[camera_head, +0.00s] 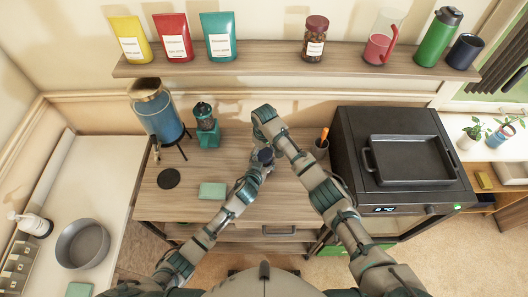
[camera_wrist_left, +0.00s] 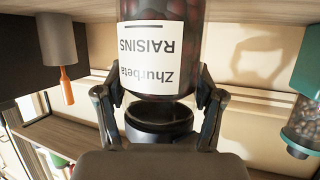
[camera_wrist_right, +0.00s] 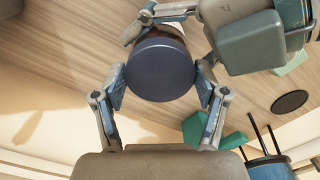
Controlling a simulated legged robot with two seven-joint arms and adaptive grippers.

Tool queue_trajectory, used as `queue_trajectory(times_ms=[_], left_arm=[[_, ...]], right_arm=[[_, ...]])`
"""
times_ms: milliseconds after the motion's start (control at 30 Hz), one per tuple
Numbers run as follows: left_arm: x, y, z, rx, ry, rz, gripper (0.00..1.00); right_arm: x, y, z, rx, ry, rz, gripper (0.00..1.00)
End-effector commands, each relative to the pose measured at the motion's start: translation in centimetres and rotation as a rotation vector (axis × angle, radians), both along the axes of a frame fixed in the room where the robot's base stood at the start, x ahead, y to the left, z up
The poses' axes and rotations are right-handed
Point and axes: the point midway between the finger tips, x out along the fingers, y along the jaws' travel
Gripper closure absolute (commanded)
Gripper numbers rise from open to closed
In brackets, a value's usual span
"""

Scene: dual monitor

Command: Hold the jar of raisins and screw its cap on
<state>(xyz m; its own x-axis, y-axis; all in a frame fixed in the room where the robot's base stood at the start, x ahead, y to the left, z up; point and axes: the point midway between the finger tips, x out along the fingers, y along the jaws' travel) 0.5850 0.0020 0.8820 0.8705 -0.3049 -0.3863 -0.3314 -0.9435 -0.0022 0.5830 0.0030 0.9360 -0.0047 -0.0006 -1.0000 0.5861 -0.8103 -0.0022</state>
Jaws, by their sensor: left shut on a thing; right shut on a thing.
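The jar of raisins (camera_wrist_left: 150,50) fills the upper middle of the left wrist view, inverted, with a white label. My left gripper (camera_wrist_left: 160,92) is shut on the jar. The dark cap (camera_wrist_right: 160,68) is a round disc in the right wrist view, over the jar's mouth. My right gripper (camera_wrist_right: 162,85) is shut on the cap, one finger on each side. In the left wrist view the cap (camera_wrist_left: 160,125) is lined up with the jar's end; I cannot tell how tightly they fit. In the head view the cap (camera_head: 264,156) is small between the arms, and the jar is mostly hidden.
A black device with a tray (camera_head: 410,160) and a pen cup (camera_head: 321,148) stand right of the grippers. A teal grinder (camera_head: 206,128), a dispenser (camera_head: 158,115) and a coaster (camera_head: 169,178) are to the left. Another jar (camera_head: 314,45) stands on the shelf (camera_head: 265,58) above.

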Motion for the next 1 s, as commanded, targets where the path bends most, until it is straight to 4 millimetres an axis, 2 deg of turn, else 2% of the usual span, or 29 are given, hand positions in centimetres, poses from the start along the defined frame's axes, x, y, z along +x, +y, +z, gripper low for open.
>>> queue_trajectory(times_ms=[33,200,300,400,533,567,600,667,1000], left_arm=[[-0.29,-0.96,0.52,-0.011,-0.01,-0.018,1.0],[-0.31,-0.99,0.5,-0.012,-0.009,-0.017,1.0],[-0.31,-0.99,0.5,-0.012,-0.009,-0.017,1.0],[-0.31,-0.99,0.5,-0.012,-0.009,-0.018,1.0],[-0.3,-1.01,0.52,-0.013,-0.009,-0.018,1.0],[-0.3,-1.02,0.52,-0.013,-0.009,-0.018,1.0],[-0.3,-1.01,0.52,-0.013,-0.009,-0.018,1.0],[-0.28,-0.96,0.49,-0.012,-0.009,-0.017,1.0],[-0.14,-0.48,0.24,-0.006,-0.004,-0.009,1.0]], right_arm=[[0.09,0.44,0.02,0.011,-0.008,-0.134,0.7],[0.14,0.41,0.03,0.01,-0.005,-0.643,0.7],[0.14,0.36,0.02,0.007,-0.005,-0.877,0.7],[0.14,0.4,0.03,0.008,-0.004,-1.023,0.71],[0.16,0.38,0.06,0.006,-0.005,-1.01,0.7],[0.16,0.39,0.07,0.007,-0.005,-1.009,0.26],[0.16,0.4,0.07,0.007,-0.005,-1.008,0.16],[0.15,0.39,0.08,0.006,-0.005,-1.007,0.03],[0.22,0.17,0.63,0.002,-0.007,-1.008,0.03]])
